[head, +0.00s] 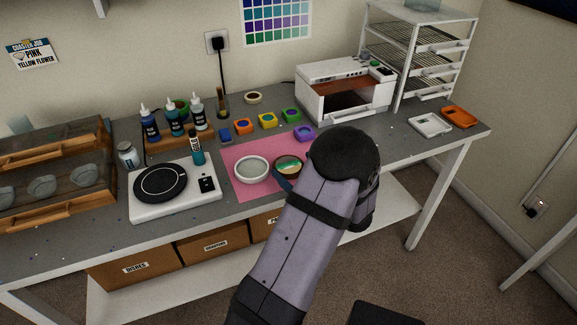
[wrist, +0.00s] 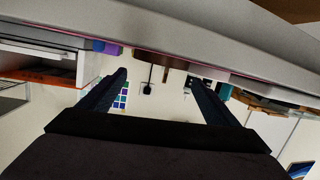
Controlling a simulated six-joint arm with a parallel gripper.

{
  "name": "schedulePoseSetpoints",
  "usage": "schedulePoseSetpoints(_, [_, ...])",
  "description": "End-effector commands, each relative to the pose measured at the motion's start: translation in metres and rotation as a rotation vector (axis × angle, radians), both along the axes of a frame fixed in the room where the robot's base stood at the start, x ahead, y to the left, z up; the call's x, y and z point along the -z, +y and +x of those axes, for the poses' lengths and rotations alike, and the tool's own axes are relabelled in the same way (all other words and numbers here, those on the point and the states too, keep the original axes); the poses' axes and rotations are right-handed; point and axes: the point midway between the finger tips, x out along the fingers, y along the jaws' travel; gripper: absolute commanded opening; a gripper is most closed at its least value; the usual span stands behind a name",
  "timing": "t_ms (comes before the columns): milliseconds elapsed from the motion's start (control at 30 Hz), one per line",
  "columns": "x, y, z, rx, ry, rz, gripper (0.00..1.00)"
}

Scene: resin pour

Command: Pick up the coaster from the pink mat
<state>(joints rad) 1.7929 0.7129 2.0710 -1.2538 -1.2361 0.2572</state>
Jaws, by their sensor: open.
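The pink mat (head: 229,189) lies in the middle of the bench. A round pale piece with a white rim (head: 252,169) sits on it, and right of that a round dark-rimmed piece with teal and cream inside (head: 289,164) is partly covered by my arm. I cannot tell for sure which one is the coaster. That view looks upside down and low across the bench, with the mat a thin pink line.
Several colour pots, including a purple one (head: 304,133), stand behind the mat. Bottles (head: 174,118) and a white turntable unit (head: 207,200) are on the left, near a wooden rack (head: 84,175). A white oven (head: 343,71) and wire shelf (head: 440,20) stand at the back right.

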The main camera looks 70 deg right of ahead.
Motion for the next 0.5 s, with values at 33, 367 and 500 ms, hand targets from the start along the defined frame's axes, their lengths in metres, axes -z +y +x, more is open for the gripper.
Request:
schedulePoseSetpoints(33, [0.005,0.004,-0.015,0.001,-0.023,0.015,0.84])
schedulePoseSetpoints(367, [0.017,0.024,-0.048,-0.028,-0.097,0.040,0.84])
schedulePoseSetpoints(500, [0.018,0.024,-0.046,-0.030,-0.098,0.041,0.84])
